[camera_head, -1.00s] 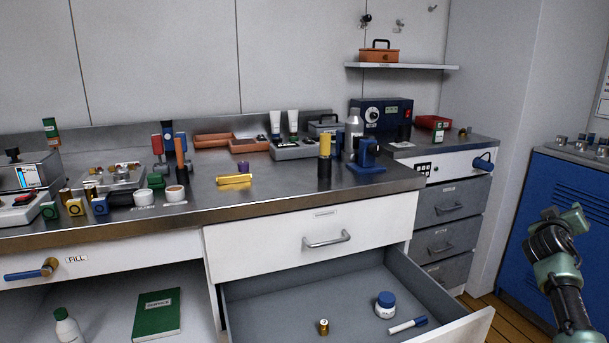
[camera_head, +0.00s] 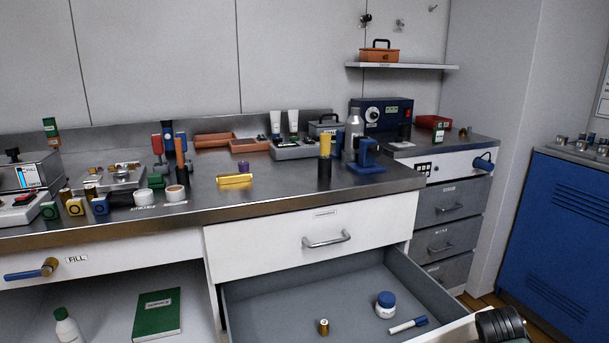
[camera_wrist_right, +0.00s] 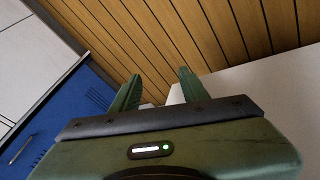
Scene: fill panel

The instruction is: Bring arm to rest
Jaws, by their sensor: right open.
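My right gripper (camera_wrist_right: 158,90) shows in the right wrist view. Its two green fingers are apart and nothing is between them. The wooden floor (camera_wrist_right: 200,35) and a pale surface (camera_wrist_right: 270,95) lie beyond the fingers. In the head view only a dark round part of my right arm (camera_head: 500,325) shows at the bottom right, by the front corner of the open drawer. The right fingers are out of the head view. My left gripper is in neither view.
The open drawer (camera_head: 285,301) juts out under the counter, holding a blue-lidded jar (camera_head: 385,305), a marker (camera_head: 408,325) and a small brass cylinder (camera_head: 323,327). A blue cabinet (camera_head: 560,230) stands at the right. The steel counter (camera_head: 290,195) carries several tools and containers.

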